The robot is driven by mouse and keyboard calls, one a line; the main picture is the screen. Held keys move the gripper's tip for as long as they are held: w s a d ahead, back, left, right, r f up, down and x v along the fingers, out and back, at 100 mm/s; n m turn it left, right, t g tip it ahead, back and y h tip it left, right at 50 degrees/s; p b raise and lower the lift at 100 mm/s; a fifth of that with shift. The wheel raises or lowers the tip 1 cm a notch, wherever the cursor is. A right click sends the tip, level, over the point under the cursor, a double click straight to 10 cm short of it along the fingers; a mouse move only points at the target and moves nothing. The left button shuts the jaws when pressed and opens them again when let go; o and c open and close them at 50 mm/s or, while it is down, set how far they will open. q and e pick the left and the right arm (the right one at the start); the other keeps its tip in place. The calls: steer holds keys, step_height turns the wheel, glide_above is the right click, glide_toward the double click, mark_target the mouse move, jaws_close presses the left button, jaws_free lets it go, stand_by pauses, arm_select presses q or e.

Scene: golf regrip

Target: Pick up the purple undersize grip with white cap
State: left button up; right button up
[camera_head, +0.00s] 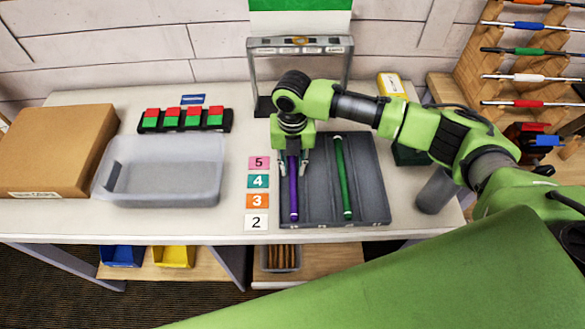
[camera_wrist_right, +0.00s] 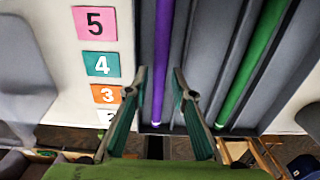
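The purple grip (camera_head: 294,195) lies lengthwise in the left part of a dark grey ribbed tray (camera_head: 375,190) on the table. Its upper end is hidden under my gripper in the head view, and I cannot make out a white cap clearly. My right gripper (camera_head: 293,166) is over the upper part of the purple grip, pointing down. In the right wrist view the gripper (camera_wrist_right: 161,78) is open, with one finger on each side of the purple grip (camera_wrist_right: 160,65). No firm contact shows. My left gripper is not in view.
A green grip (camera_head: 345,180) lies to the right in the same tray. Number cards (camera_head: 258,182) line the tray's left side. A clear bin (camera_head: 165,170), a cardboard box (camera_head: 60,150) and a red-green block row (camera_head: 185,119) stand left. A grey frame (camera_head: 300,45) rises behind.

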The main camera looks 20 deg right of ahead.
mark_target(293, 176)
step_height(293, 176, down, 2)
steer(key=shift+f, duration=0.3)
jaws_close()
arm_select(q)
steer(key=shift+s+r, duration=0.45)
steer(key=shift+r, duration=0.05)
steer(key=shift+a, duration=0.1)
